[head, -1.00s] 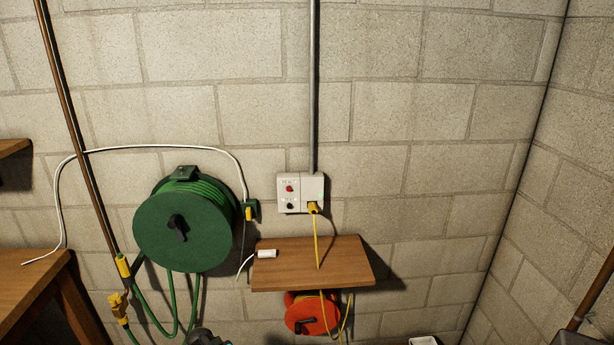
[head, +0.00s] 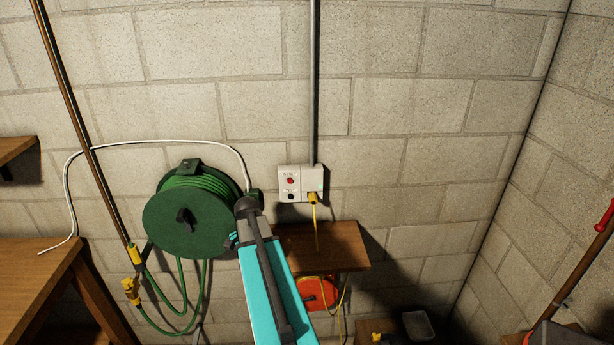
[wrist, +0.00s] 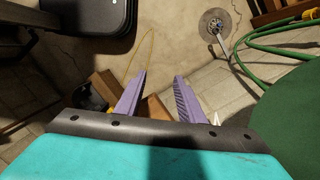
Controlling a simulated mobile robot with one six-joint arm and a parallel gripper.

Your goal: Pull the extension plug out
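The yellow extension plug (head: 313,198) sits in the lower right of the white wall socket box (head: 290,184) in the head view. Its yellow cord (head: 316,232) hangs down past the wooden shelf (head: 345,243) toward the orange cable reel (head: 318,293). My arm reaches up from the bottom of the head view, its end near the green hose reel, left of and below the socket. In the wrist view my gripper (wrist: 155,88) shows two purple fingers apart, with nothing held between them. The plug cannot be made out in the wrist view.
The green hose reel (head: 186,220) hangs on the wall left of my arm, with a white cable arching above it. A wooden bench (head: 40,275) stands at the left. A grey pipe (head: 315,80) rises from the socket box. The wall right of the socket is clear.

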